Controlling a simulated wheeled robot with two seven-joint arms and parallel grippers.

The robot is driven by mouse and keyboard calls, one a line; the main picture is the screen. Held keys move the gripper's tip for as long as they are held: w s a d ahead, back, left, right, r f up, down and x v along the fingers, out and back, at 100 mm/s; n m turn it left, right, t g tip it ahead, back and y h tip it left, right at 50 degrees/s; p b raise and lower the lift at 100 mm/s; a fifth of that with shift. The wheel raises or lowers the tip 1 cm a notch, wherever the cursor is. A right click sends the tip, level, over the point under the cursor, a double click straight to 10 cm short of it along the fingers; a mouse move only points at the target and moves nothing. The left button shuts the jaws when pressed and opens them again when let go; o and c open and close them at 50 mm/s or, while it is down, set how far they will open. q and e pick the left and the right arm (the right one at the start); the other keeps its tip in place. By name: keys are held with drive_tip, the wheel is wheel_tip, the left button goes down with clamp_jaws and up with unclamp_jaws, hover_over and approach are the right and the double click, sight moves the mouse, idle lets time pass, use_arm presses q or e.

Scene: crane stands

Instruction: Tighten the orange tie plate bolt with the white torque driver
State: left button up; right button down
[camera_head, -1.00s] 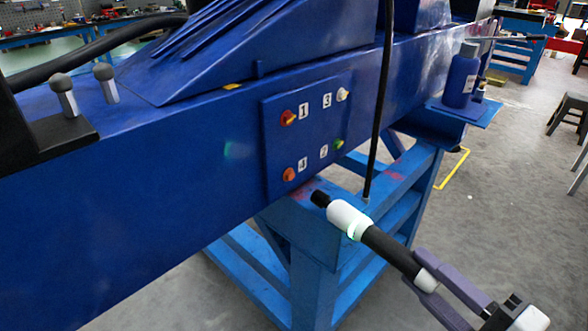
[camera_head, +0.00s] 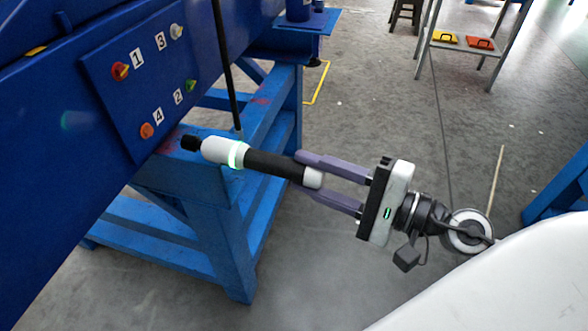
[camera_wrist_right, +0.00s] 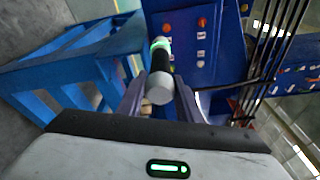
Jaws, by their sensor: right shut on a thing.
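The blue tie plate (camera_head: 128,98) is on the side of the blue beam at the left, with numbered bolts. The orange bolt (camera_head: 146,131) is at its lower left, by label 4. A redder bolt (camera_head: 120,71) sits by label 1, a white bolt (camera_head: 176,31) by label 3 and a green bolt (camera_head: 191,85) by label 2. My right gripper (camera_head: 309,177) is shut on the rear of the white and black torque driver (camera_head: 272,163). The driver's black tip points left, in front of the plate's lower right, apart from the orange bolt in the picture. The driver's rear (camera_wrist_right: 160,90) shows in the wrist view. My left gripper is out of view.
A blue stand (camera_head: 225,225) supports the beam below the plate. A thin black pole or cable (camera_head: 225,70) runs down right of the plate, near the driver. A small shelf (camera_head: 305,23) juts out above. The grey floor at right is mostly open.

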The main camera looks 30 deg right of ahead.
drive_tip(key=shift+s+d+r+m+g+y, duration=0.1)
drive_tip(key=shift+d+r+m+g+y, duration=0.1)
drive_tip(key=shift+r+m, duration=0.25)
drive_tip(key=shift+s+d+r+m+g+y, duration=0.15)
drive_tip(key=shift+r+m+g, duration=0.1)
drive_tip(key=shift+r, duration=0.25)
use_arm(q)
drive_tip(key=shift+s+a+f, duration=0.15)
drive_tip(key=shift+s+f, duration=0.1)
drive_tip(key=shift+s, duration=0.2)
use_arm(e)
drive_tip(key=shift+d+r+m+y, duration=0.1)
drive_tip(key=shift+r+m+y, duration=0.15)
drive_tip(key=shift+r+m, duration=0.05)
drive_tip(key=shift+w+r, duration=0.1)
